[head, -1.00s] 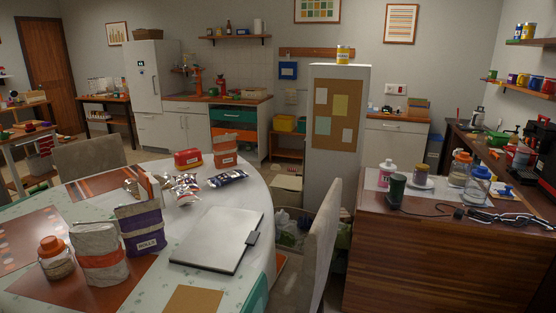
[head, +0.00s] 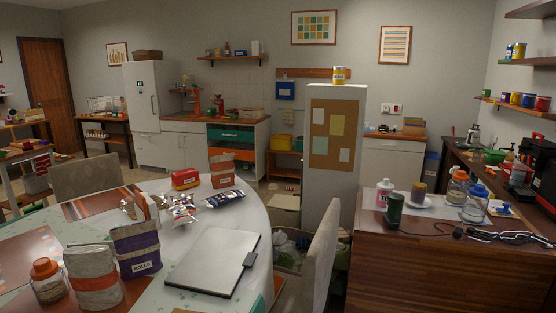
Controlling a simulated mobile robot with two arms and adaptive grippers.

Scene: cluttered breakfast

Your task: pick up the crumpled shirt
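I cannot make out a crumpled shirt for certain in the head view. A pile of crumpled grey and greenish stuff (head: 288,246) lies low on the floor, between the round table and the wooden counter, partly hidden by a chair; I cannot tell whether it is cloth or bags. Neither of my grippers is in view.
The round table (head: 200,233) at the left holds a closed laptop (head: 213,263), a purple bag (head: 136,250), a jar (head: 47,284) and foil packets. A chair (head: 318,258) stands at its right edge. The wooden counter (head: 440,270) at right holds jars and cables.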

